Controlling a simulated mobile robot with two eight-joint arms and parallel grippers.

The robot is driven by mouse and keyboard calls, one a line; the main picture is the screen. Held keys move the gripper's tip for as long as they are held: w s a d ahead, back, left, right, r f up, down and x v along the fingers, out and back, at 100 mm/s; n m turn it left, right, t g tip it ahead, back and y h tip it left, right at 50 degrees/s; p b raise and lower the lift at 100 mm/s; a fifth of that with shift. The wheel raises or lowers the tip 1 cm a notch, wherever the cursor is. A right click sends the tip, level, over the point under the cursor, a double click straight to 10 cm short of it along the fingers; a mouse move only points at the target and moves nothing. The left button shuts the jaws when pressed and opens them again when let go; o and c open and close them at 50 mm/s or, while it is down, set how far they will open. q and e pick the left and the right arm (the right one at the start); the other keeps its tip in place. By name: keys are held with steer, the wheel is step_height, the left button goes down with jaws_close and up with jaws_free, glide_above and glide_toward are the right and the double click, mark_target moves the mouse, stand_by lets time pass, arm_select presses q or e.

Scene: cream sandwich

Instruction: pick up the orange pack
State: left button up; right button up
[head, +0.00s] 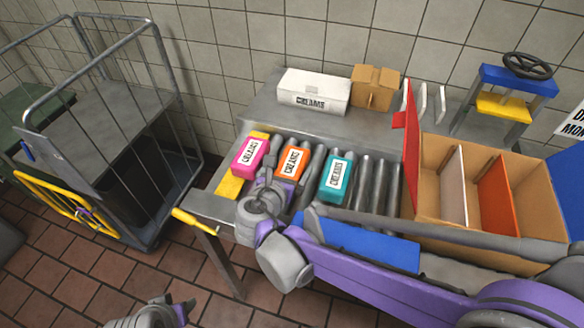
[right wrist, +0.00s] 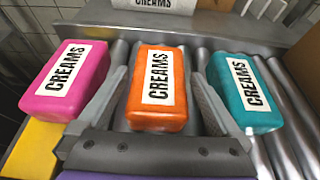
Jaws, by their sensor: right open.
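The orange pack (head: 288,168) with a white CREAMS label lies on the metal rollers between a pink pack (head: 250,153) and a teal pack (head: 335,178). In the right wrist view the orange pack (right wrist: 157,88) is in the middle, with the pink pack (right wrist: 66,80) at left and the teal pack (right wrist: 243,90) at right. My right gripper (head: 277,184) is open at the near end of the orange pack. In the wrist view its two fingers (right wrist: 157,98) lie on either side of the orange pack. Contact cannot be told. Part of my left arm (head: 155,315) shows at the bottom; its jaws are unclear.
A cardboard box with dividers (head: 440,205) stands at right. A white CREAMS box (head: 313,92) and a small brown box (head: 375,88) sit on the rear ledge. A wire cart (head: 105,110) stands at left. Bare rollers (head: 375,182) lie right of the teal pack.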

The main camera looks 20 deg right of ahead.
mark_target(294, 161)
steer(key=x, duration=0.4)
steer(key=shift+a, duration=0.1)
steer(key=c, duration=1.2)
